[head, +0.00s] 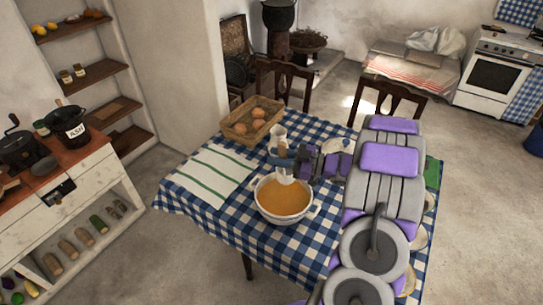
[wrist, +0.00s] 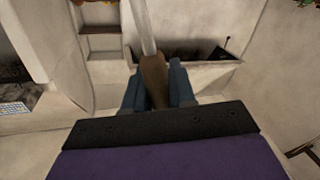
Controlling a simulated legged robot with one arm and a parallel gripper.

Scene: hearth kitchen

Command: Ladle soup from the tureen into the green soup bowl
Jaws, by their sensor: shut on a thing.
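The white tureen (head: 262,207) of orange soup (head: 285,197) stands on the checked tablecloth. My gripper (head: 284,157) is above the tureen's far rim. In the wrist view my gripper (wrist: 158,88) is shut on the wooden handle of the ladle (wrist: 152,70), whose metal shaft runs up out of the picture. In the head view a pale part, seemingly of the ladle (head: 285,177), shows below my gripper at the tureen's far side. I cannot tell whether it holds soup.
A basket of bread (head: 240,126) and a white jug (head: 277,133) stand behind the tureen. A green-striped cloth (head: 205,178) lies at left. A flat green thing (head: 432,172) and several partly hidden plates (head: 420,238) line the right edge. Chairs (head: 388,97) stand behind.

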